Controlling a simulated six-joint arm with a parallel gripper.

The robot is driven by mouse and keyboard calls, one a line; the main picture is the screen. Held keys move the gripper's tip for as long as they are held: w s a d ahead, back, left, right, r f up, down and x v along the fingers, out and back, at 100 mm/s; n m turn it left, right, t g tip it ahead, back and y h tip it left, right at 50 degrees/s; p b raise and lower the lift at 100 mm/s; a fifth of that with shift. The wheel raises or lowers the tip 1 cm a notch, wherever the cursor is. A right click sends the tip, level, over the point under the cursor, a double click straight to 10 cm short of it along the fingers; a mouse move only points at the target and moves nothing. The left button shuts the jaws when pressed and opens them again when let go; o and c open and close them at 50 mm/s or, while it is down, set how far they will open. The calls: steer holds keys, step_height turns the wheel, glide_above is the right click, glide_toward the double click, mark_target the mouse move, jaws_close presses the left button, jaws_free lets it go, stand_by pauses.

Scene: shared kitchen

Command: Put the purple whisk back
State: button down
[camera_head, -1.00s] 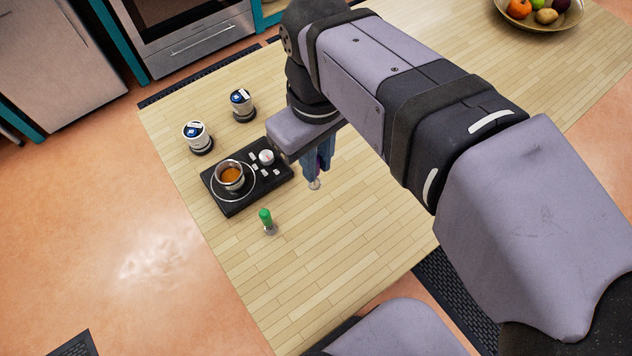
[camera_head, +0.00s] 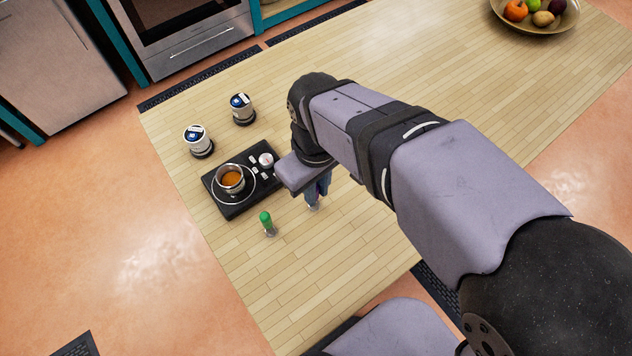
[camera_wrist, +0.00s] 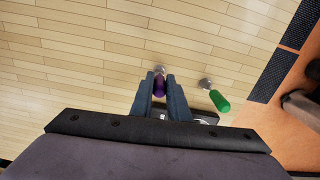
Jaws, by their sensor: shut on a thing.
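My gripper (camera_head: 318,196) is above the wooden table, to the right of the black hot plate. In the wrist view, my gripper (camera_wrist: 160,80) is shut on the purple whisk (camera_wrist: 159,88), with the purple handle between its fingers and the metal end (camera_wrist: 159,69) poking out past them. In the head view the whisk is mostly hidden by the fingers. A whisk with a green handle (camera_head: 265,218) stands on the table left of my gripper; it also shows in the wrist view (camera_wrist: 219,101), to the right. I cannot tell how high the purple whisk is above the table.
The black hot plate (camera_head: 232,206) carries a small pot (camera_head: 230,178) with orange-brown contents. Two labelled jars (camera_head: 196,140) (camera_head: 241,108) stand on dark round bases behind it. A fruit bowl (camera_head: 552,24) is at the far right. The table (camera_head: 300,290) is clear in front.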

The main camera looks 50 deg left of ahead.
steer(key=shift+f, duration=0.1)
steer(key=c, duration=1.7)
jaws_free()
step_height(320, 180, up, 12)
steer(key=shift+r+b, duration=0.15)
steer(key=shift+b, duration=0.35)
